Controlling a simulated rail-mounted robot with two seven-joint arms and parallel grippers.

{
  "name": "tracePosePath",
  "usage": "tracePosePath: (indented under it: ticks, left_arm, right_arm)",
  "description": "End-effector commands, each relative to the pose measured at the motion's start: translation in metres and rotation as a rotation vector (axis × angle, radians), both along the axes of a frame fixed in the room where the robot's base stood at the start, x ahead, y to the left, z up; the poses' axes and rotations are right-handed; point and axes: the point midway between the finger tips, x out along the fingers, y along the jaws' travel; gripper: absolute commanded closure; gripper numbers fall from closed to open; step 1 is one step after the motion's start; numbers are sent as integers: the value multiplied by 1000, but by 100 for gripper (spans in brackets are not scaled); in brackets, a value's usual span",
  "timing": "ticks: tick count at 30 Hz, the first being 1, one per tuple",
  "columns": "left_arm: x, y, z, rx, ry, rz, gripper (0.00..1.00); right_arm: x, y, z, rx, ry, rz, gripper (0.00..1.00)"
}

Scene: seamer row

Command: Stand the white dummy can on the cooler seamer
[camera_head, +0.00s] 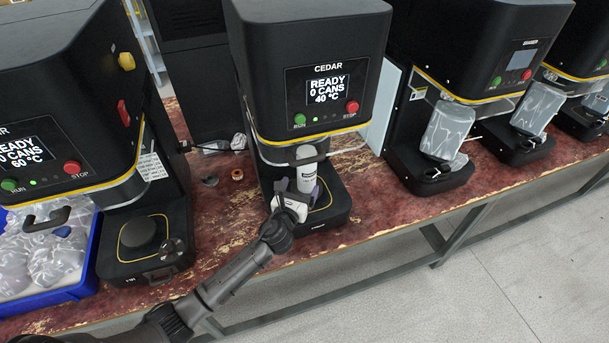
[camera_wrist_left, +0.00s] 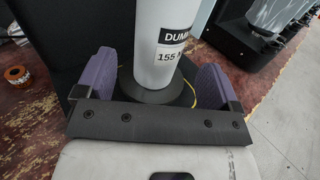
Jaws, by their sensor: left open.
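The white dummy can (camera_head: 307,176) stands upright on the round black plate of the middle seamer (camera_head: 309,45), whose screen reads 40 °C. In the left wrist view the can (camera_wrist_left: 152,35) carries a label with "DUM" and "155", and its base rests on the black disc (camera_wrist_left: 153,91). The can's upper end is partly hidden by the seamer's handle in the head view. My left gripper (camera_head: 301,190) is open, with one purple finger pad on each side of the can. Gaps show between pads and can in the wrist view. The left seamer (camera_head: 45,75) reads 60 °C; its plate is empty.
A blue crate (camera_head: 83,290) of bagged items sits at the left. An orange ring (camera_head: 238,174) lies on the worn red bench (camera_head: 225,230) between the two seamers. Several more machines, bagged at the front, stand at the right.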

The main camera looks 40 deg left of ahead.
Motion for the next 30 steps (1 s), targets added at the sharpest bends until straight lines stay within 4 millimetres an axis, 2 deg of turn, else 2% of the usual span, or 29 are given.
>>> tracePosePath:
  ticks: [3, 9, 20, 23, 25, 29, 30]
  left_arm:
    - [-20, -7, 1, -1, 2, -1, 13]
    - [-42, -15, 0, -1, 1, 0, 13]
    - [-56, -20, -2, -38, -3, 6, 13]
    - [-70, -24, -11, -201, -9, 38, 13]
    - [-88, -29, -23, -406, -18, 86, 13]
    - [-138, -46, -52, -921, -40, 253, 13]
    - [-156, -53, -60, -1088, -49, 324, 13]
  right_arm:
    - [0, 1, 5, 2, 0, -1, 57]
    - [0, 2, 9, 7, 0, -5, 57]
    - [0, 3, 10, 11, 1, -7, 57]
    - [0, 3, 10, 10, 1, -6, 57]
    - [0, 3, 10, 9, 0, -6, 57]
    - [0, 2, 10, 8, 0, -6, 57]
    - [0, 2, 10, 8, 0, -5, 57]
